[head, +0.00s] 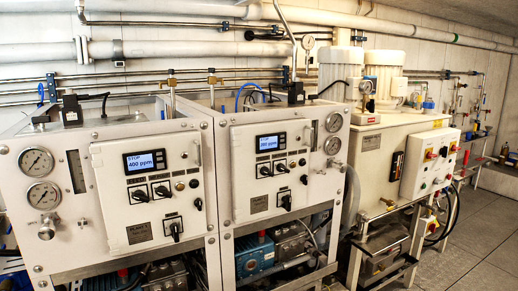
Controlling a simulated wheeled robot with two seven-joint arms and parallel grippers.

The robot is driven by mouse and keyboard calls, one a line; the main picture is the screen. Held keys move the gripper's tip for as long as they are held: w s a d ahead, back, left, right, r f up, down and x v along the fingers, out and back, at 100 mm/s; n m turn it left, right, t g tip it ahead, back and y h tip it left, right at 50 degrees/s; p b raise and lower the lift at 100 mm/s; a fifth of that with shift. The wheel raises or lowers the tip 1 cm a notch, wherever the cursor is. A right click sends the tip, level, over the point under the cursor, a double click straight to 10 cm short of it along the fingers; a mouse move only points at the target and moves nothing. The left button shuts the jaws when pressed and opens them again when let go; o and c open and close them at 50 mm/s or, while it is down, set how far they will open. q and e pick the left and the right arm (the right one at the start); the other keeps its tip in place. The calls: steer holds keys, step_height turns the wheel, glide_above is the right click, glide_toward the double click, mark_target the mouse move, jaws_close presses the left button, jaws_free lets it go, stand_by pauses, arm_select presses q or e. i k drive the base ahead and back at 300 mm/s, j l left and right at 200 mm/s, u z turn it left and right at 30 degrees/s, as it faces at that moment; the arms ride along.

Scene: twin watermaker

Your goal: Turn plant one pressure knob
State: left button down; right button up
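Two white watermaker cabinets stand side by side. The left cabinet (110,205) has a nameplate (139,232) too small to read surely; I cannot confirm it is plant one. On its left strip a silver round knob (46,229) sits below two pressure gauges, the upper one (36,161) and the lower one (43,195). Its display (145,161) reads STOP and 400 ppm. Black rotary switches sit below the display, and a larger black one (175,229) is at the lower right of the panel. Neither of my grippers is in view.
The right cabinet (240,175) has its own display (270,142) and gauges. Further right stand a white tank unit with pumps (384,68) and a control box (430,160) with coloured buttons. Pipes run along the wall. Grey floor (480,235) is clear at right.

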mark_target(46, 232)
steer(key=u, duration=1.35)
